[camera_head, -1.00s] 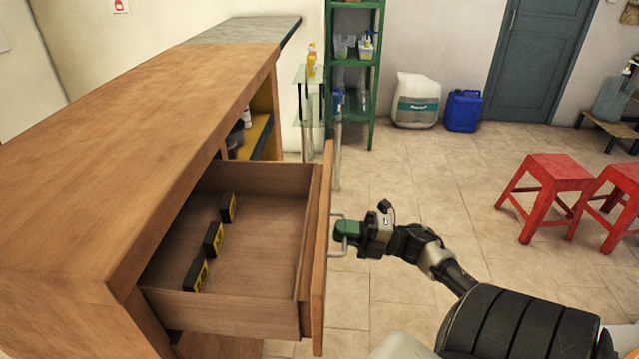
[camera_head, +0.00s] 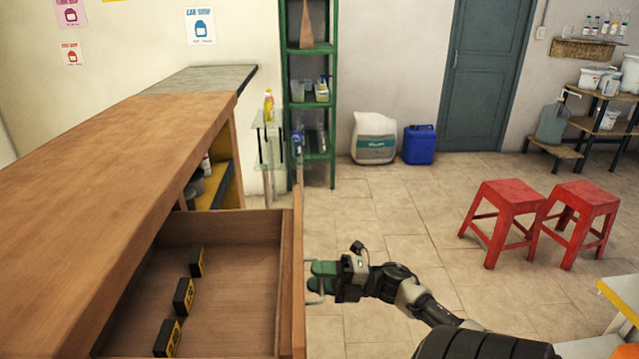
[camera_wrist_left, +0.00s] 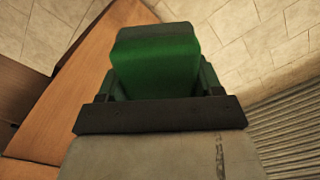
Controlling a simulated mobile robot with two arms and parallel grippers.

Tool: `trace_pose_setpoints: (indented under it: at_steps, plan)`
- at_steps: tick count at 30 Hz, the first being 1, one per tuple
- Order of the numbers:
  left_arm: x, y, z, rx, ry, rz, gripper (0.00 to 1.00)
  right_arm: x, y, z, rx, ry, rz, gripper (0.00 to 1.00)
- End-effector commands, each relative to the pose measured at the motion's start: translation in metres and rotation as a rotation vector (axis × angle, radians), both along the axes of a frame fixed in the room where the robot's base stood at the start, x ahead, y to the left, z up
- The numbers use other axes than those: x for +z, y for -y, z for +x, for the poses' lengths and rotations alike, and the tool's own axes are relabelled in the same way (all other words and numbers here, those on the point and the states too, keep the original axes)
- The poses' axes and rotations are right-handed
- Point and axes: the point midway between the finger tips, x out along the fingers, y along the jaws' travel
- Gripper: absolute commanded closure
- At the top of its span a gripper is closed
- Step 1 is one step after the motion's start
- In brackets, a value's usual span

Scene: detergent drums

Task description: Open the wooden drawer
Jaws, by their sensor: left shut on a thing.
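The wooden drawer (camera_head: 233,297) is pulled out from the long wooden counter (camera_head: 105,218), and its inside shows from above in the head view. Its front panel (camera_head: 297,262) faces right and carries a metal handle (camera_head: 313,297).
Several black-and-yellow boxes (camera_head: 184,297) stand in the drawer. Two red stools (camera_head: 508,197) stand at right. The tiled floor (camera_head: 425,225) between is clear.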

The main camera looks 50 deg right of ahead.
Motion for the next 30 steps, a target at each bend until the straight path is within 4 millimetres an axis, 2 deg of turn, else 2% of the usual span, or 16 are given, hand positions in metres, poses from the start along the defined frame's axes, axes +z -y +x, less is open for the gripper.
trace_pose_setpoints:
  at_steps: [7,21,30]
  plan:
    - [-0.003,0.000,0.000,0.000,0.000,0.000,0.60,-0.003,0.007,-0.007,-0.002,-0.001,0.000,0.63]
    - [-0.022,0.000,0.000,0.000,0.000,0.000,0.60,-0.021,0.065,-0.076,-0.002,-0.002,0.000,0.63]
    - [-0.025,0.000,0.000,0.000,0.000,0.000,0.60,-0.022,0.077,-0.090,0.000,0.000,0.000,0.63]
